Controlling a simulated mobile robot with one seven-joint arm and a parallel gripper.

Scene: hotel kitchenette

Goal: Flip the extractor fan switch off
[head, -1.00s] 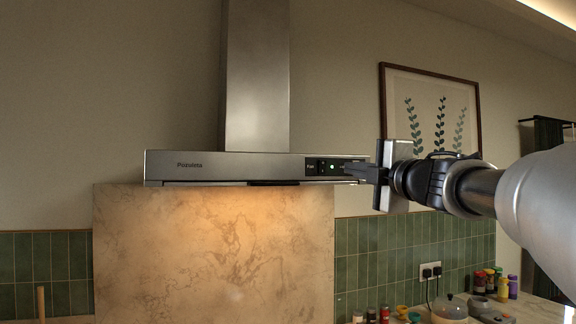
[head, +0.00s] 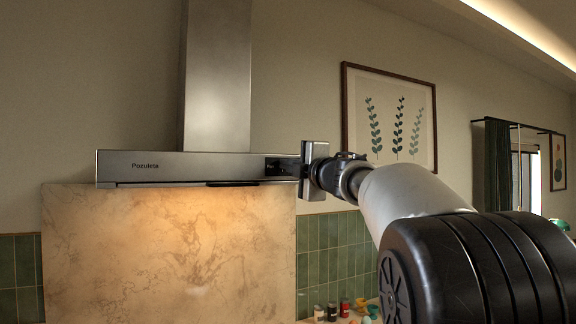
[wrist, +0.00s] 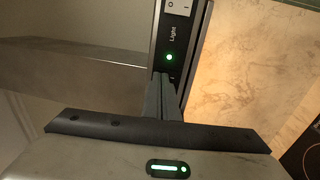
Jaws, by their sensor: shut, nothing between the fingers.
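The extractor hood (head: 210,167) is a steel bar on the wall with a tall chimney. Its black control panel (head: 272,166) sits at the right end of the front, partly covered by my gripper (head: 291,170). The wrist view shows a white rocker switch (wrist: 178,7), the word "Light" and a lit green lamp (wrist: 169,57) on the panel. My gripper is shut and empty in the wrist view (wrist: 163,80), its fingertips over the panel just below the green lamp. Contact cannot be told. The extractor fan switch cannot be made out and may be behind the fingers.
A marble splashback (head: 170,250) lies under the hood, with green tiles (head: 330,250) beside it. A framed plant print (head: 390,117) hangs to the right. Small jars (head: 332,311) stand on the counter below. The space in front of the hood is otherwise free.

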